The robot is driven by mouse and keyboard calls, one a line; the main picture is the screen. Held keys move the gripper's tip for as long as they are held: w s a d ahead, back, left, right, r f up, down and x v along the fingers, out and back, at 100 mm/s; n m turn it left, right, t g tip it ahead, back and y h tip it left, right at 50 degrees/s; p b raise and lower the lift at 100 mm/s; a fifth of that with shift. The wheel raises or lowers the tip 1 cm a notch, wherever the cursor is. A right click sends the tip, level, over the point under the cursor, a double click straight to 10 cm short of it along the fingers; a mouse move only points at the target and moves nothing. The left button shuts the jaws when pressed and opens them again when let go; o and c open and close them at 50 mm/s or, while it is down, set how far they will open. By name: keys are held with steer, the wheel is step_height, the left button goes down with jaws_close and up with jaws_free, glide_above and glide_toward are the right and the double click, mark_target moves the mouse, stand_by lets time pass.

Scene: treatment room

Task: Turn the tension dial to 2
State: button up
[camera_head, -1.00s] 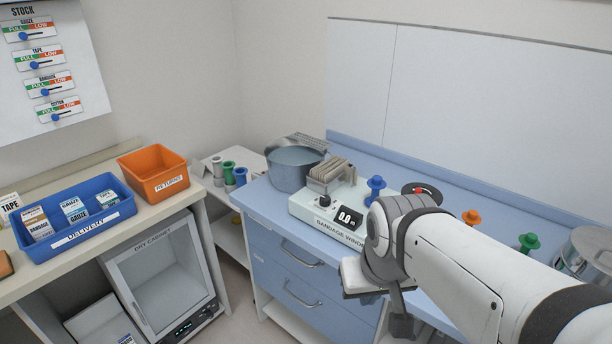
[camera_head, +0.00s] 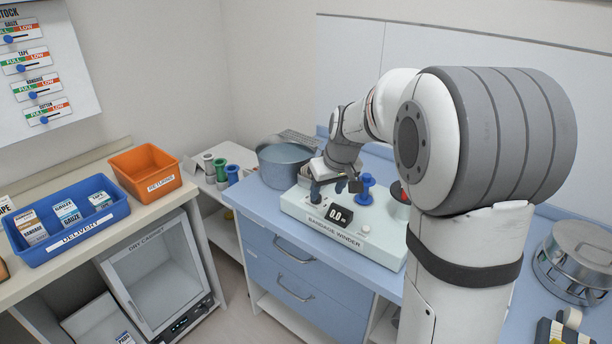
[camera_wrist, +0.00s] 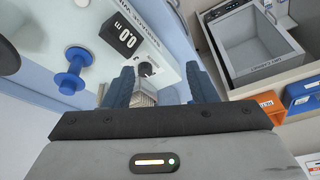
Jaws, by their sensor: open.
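The bandage winder (camera_head: 325,231) is a pale box on the blue counter. Its display reads 0.0 (camera_head: 340,216), and the display also shows in the wrist view (camera_wrist: 124,36). A small dark knob, apparently the tension dial (camera_wrist: 146,69), sits on the winder's top beside the display. My gripper (camera_head: 330,187) is low over the left part of the winder. In the wrist view, its blue fingers (camera_wrist: 160,72) are open and the dial appears between their tips, nearer the left finger. I cannot tell the remaining height gap. The dial's marks are too small to read.
A blue spool (camera_head: 366,188) stands on the winder, right of my gripper. A grey pot (camera_head: 284,167) is behind and left. A steel drum (camera_head: 577,262) stands at the counter's right. The blue delivery bin (camera_head: 75,234) and orange returns bin (camera_head: 146,173) are on the left bench.

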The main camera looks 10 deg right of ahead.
steer(key=shift+n, duration=0.6)
steer(key=w+f+p, duration=0.1)
steer(key=w+f, duration=0.3)
steer(key=w+f+p, duration=0.1)
steer(key=w+f, duration=0.3)
steer(key=w, duration=0.1)
steer(key=w+f+p, duration=0.1)
steer(key=w+f, duration=0.3)
steer(key=w, duration=0.1)
steer(key=shift+w+d+f, duration=0.25)
steer(key=shift+f, duration=0.15)
steer(key=shift+c, duration=0.4)
steer(key=c, duration=0.9)
